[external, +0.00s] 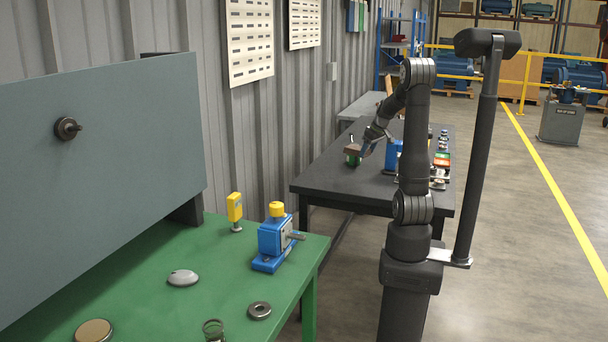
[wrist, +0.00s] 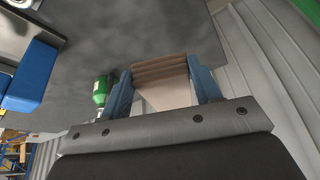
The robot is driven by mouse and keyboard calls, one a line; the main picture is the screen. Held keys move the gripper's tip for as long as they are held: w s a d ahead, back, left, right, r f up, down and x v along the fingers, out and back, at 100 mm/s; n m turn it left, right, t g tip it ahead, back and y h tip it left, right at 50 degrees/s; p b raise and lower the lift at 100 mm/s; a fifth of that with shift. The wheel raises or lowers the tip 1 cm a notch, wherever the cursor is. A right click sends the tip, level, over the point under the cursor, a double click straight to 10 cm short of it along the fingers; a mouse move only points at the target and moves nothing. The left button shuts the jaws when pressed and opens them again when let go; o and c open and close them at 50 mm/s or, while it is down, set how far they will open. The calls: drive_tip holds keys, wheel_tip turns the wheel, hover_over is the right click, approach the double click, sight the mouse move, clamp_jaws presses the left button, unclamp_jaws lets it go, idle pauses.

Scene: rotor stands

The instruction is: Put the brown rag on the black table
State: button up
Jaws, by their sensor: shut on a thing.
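My gripper (wrist: 164,92) is shut on the folded brown rag (wrist: 160,72), which sits between its two blue fingers in the wrist view. In the external view my gripper (external: 364,147) reaches over the left part of the black table (external: 335,183), and the rag (external: 352,148) shows as a small brown patch at its tip. The black table top (wrist: 150,35) also shows as a dark surface beyond the rag in the wrist view. I cannot tell whether the rag touches the table. The fingers partly hide the rag's sides.
A green bottle-like thing (wrist: 100,91) is close beside the left finger. A blue block-shaped device (external: 393,156) and several small parts (external: 442,160) stand on the table's right side. A corrugated wall (external: 300,120) runs along the left. The table's near part is clear.

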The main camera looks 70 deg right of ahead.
drive_tip(key=s+d+f+m+g+h, duration=0.1)
drive_tip(key=s+f+m, duration=0.1)
drive_tip(key=s, duration=0.4)
drive_tip(key=s+f+m+h, duration=0.1)
drive_tip(key=s+f+m, duration=0.2)
drive_tip(key=s, duration=0.4)
hover_over(366, 187)
drive_tip(key=s+a, duration=0.1)
wheel_tip(366, 187, down, 6)
drive_tip(key=shift+s+a+f, duration=0.15)
drive_tip(key=shift+f, duration=2.1)
drive_tip(key=shift+f, duration=0.1)
drive_tip(key=o, duration=1)
drive_tip(key=v, duration=1.2)
drive_tip(key=shift+d, duration=0.25)
